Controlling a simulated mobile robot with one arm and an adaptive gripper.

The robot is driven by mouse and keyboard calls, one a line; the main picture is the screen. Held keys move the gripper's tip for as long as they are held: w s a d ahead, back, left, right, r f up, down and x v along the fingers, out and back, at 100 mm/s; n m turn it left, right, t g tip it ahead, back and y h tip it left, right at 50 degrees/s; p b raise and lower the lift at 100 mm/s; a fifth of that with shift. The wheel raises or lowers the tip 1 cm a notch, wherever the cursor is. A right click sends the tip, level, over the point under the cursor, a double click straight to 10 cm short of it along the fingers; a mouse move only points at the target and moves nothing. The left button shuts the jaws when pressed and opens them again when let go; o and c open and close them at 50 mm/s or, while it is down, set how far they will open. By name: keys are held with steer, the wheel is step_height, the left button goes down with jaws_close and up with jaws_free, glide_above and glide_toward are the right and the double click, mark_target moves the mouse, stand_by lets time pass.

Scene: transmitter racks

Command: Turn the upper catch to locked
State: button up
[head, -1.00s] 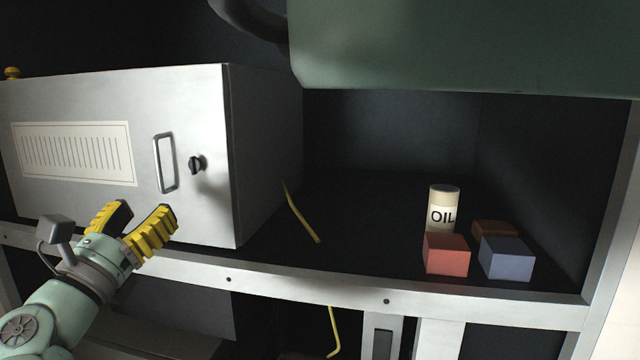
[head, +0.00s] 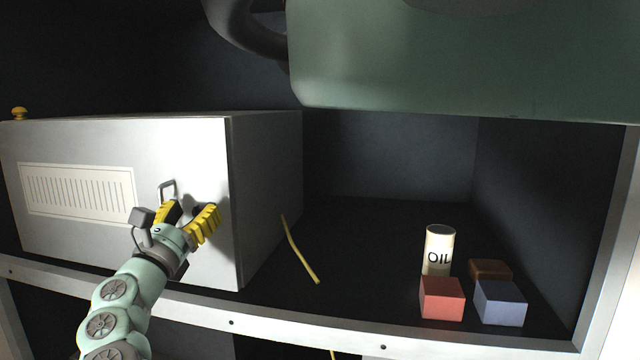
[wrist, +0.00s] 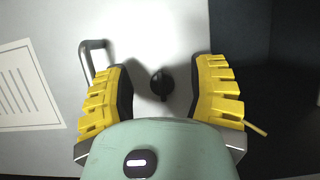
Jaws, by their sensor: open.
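The catch is a small dark knob on the white box's front panel. In the wrist view the catch (wrist: 162,84) shows beyond and between my two yellow fingers, its grip looking roughly upright. My gripper (head: 192,215) is open in front of the panel, and it also shows in the wrist view (wrist: 162,92) with nothing between the fingers. In the head view my gripper hides the catch. Whether the fingers reach to the knob's depth I cannot tell. Only one catch shows.
A metal handle (head: 167,188) stands left of the catch, near my left finger. The box (head: 75,150) sits on a dark shelf with a light front rail (head: 300,325). A yellow cable (head: 299,250), oil can (head: 438,250), red block (head: 441,298) and blue block (head: 500,302) lie right.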

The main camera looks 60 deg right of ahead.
steer(key=shift+w+d+r, duration=0.2)
steer(key=shift+w+d, duration=0.1)
steer(key=shift+d, duration=0.15)
jaws_close()
stand_by(0.5)
